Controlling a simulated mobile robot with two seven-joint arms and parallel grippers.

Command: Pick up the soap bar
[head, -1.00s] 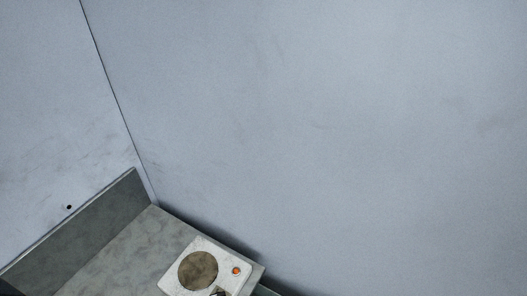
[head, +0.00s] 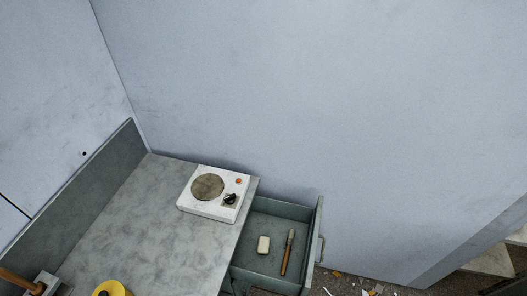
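The soap bar (head: 263,245) is a small cream-white block. It lies in an open grey drawer (head: 319,215) at the lower middle of the head view. A brush-like tool with a brown handle (head: 287,254) lies to its right, apart from it. Neither of my grippers shows in the head view, so I cannot see how they stand relative to the soap bar.
A marbled grey counter (head: 150,215) with a raised grey back panel (head: 95,180) is left of the drawer. On it are a white hotplate (head: 213,193), a yellow round object (head: 112,288) and a wooden-handled item (head: 22,281). Debris (head: 375,289) litters the floor at right.

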